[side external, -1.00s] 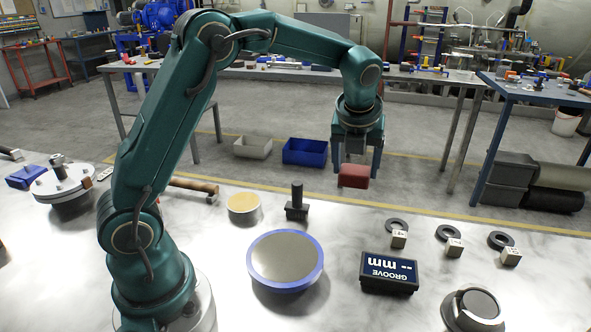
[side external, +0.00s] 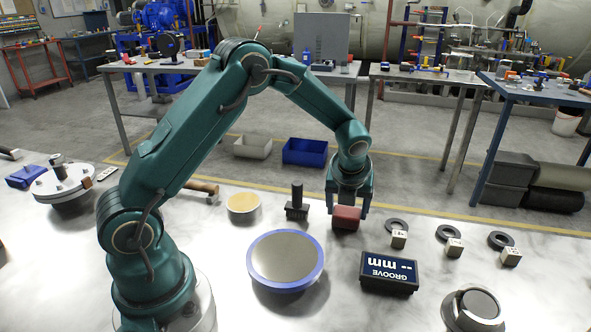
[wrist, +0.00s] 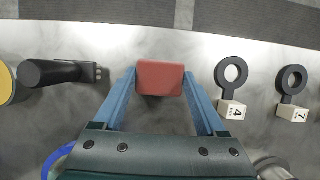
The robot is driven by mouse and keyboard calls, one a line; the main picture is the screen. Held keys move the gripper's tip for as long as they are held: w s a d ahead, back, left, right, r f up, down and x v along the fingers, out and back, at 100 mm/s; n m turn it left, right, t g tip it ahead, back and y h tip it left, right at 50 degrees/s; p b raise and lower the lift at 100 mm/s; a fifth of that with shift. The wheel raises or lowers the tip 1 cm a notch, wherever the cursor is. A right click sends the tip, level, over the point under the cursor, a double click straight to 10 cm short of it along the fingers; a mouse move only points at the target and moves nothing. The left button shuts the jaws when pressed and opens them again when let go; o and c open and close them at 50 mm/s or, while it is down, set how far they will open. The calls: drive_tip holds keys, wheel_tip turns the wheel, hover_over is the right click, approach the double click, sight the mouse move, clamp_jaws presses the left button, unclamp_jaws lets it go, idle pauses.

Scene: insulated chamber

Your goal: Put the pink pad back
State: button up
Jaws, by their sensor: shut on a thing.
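The pink pad (side external: 346,217) is a small dull-red block. My gripper (side external: 347,208) is shut on it, pointing down, at the table's back edge between a black upright tool and the nearest black ring. In the wrist view the pad (wrist: 160,77) sits between the two blue fingertips (wrist: 160,84). The pad looks low over the table; I cannot tell whether it touches the surface.
A black handled tool (side external: 296,205) stands left of the pad. Black rings with numbered blocks (side external: 399,239) lie to the right. A blue-rimmed disc (side external: 285,284) and a GROOVE display (side external: 388,286) are nearer the camera. Bare metal table (side external: 335,250) lies just in front of the pad.

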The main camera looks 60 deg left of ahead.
drive_tip(key=shift+f, duration=0.1)
drive_tip(key=o, duration=1.2)
drive_tip(key=shift+o, duration=0.2)
drive_tip(key=v, duration=1.1)
drive_tip(key=s+d+r+n+t+h, duration=0.1)
drive_tip(key=s+d+r+n, duration=0.1)
drive_tip(key=s+n, duration=0.7)
drive_tip(key=s+d+r+n+t+h, duration=0.1)
drive_tip(key=s+d+r+n+h, duration=0.1)
drive_tip(key=s+n, duration=0.8)
drive_tip(key=shift+d+n, duration=0.45)
drive_tip(key=shift+n, duration=3.55)
